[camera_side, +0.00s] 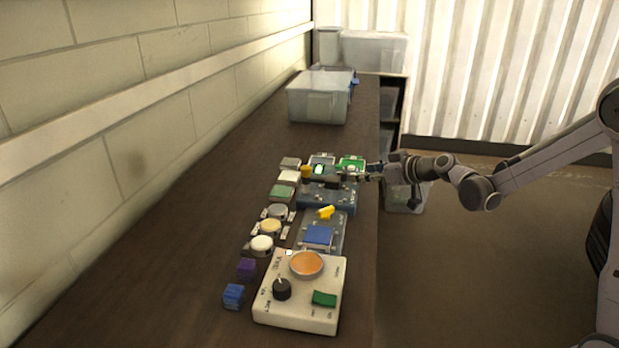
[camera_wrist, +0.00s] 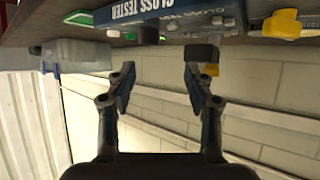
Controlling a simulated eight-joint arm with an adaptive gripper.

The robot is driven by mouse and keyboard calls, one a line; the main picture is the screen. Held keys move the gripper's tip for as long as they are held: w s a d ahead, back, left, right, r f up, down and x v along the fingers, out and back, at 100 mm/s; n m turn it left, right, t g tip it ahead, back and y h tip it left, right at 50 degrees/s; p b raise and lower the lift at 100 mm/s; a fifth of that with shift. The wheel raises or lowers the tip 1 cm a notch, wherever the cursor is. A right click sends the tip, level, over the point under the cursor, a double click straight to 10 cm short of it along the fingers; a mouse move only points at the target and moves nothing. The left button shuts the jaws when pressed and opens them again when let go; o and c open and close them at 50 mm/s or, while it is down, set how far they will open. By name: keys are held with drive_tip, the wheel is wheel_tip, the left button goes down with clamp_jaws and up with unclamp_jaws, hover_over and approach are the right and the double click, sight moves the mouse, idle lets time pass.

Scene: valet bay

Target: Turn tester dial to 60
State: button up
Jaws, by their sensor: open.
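A blue gloss tester (camera_wrist: 205,18), labelled "GLOSS TESTER", fills the top of the wrist view, upside down. In the side view it appears to be the dark blue box (camera_side: 326,197) on the bench. A dark block (camera_wrist: 200,52) with a small yellow part sits beside the right fingertip; I cannot tell if it is the dial. A yellow knob (camera_wrist: 282,24) shows farther right. No dial scale or number 60 is readable. My gripper (camera_wrist: 160,75) is open, with empty space between its fingers. In the side view my gripper (camera_side: 345,175) is low over the tester's far side.
A cream box (camera_side: 328,318) with an orange disc, black knob and green switch stands at the near end. Blue (camera_side: 234,295) and purple (camera_side: 247,268) blocks lie beside it. Several round pots and small blocks line the left. A clear bin (camera_side: 319,99) stands farther back.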

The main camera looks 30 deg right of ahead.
drive_tip(key=s+a+r+n+g+h, duration=0.1)
drive_tip(key=s+a+r+n+g, duration=0.1)
drive_tip(key=s, duration=0.6)
drive_tip(key=s+a+r+n+g+h, duration=0.1)
drive_tip(key=s+a+r+n+g, duration=0.1)
drive_tip(key=s+a+r+g, duration=0.3)
wheel_tip(320, 180, up, 2)
drive_tip(key=s, duration=0.3)
drive_tip(key=shift+a+r+n+h, duration=0.2)
drive_tip(key=shift+a+n+h, duration=0.1)
drive_tip(key=shift+a+h, duration=0.1)
drive_tip(key=shift+w, duration=0.1)
drive_tip(key=m+t+y, duration=0.4)
drive_tip(key=t, duration=0.3)
approach(343, 172)
drive_tip(key=x, duration=1)
drive_tip(key=shift+w, duration=0.15)
